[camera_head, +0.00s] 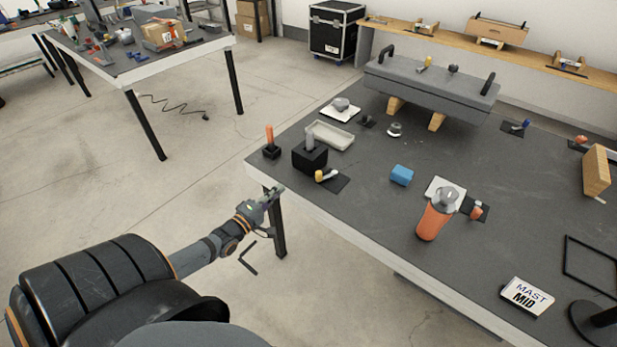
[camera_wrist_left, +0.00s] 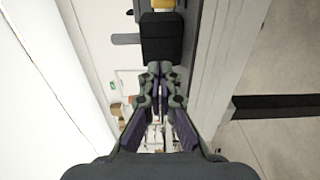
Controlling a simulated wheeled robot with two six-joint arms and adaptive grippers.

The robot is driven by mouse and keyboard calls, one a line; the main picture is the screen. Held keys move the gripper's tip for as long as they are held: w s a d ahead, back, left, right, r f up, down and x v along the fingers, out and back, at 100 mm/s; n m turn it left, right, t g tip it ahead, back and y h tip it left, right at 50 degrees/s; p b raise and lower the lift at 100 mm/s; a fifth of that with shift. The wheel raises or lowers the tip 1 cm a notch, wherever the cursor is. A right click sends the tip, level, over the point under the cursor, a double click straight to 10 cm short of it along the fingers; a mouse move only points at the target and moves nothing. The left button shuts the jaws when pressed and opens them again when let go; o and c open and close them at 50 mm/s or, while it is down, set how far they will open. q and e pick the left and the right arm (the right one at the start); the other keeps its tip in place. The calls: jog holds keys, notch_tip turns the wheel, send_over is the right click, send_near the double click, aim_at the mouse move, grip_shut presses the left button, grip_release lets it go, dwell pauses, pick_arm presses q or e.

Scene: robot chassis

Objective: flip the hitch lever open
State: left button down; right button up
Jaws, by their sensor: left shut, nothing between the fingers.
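No part is clearly marked as the hitch lever. A black block (camera_head: 309,157) with an upright grey post (camera_head: 310,138) stands near the table's left corner. A small yellow-ended piece (camera_head: 320,175) lies beside it on a dark pad. My left gripper (camera_head: 277,192) is shut and empty, just off the table's left edge and apart from the block. In the left wrist view, the shut fingertips (camera_wrist_left: 161,68) point at the black block (camera_wrist_left: 162,38), with its grey post (camera_wrist_left: 126,39) sticking out left and a yellow part (camera_wrist_left: 163,5) beyond. My right gripper is out of view.
A grey chassis (camera_head: 430,88) with black handles rests on wooden blocks at the back. An orange-handled piece (camera_head: 270,142), a grey tray (camera_head: 329,135), a blue block (camera_head: 401,175) and an orange bottle (camera_head: 434,219) stand nearby. The middle of the dark table (camera_head: 350,220) has free room.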

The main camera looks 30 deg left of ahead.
aim_at(319, 176)
pick_arm(q)
jog(key=w+b, duration=0.1)
jog(key=w, duration=0.2)
jog(key=w+b, duration=0.1)
jog(key=w, duration=0.2)
jog(key=w+b, duration=0.2)
jog(key=w, duration=0.2)
jog(key=shift+d+f, duration=0.15)
jog(key=shift+d, duration=0.1)
jog(key=d, duration=0.1)
jog(key=d+p, duration=0.1)
jog(key=d, duration=0.1)
jog(key=shift+w+d+r, duration=0.15)
jog(key=shift+r, duration=0.05)
jog(key=shift+d, duration=0.2)
jog(key=shift+f, duration=0.1)
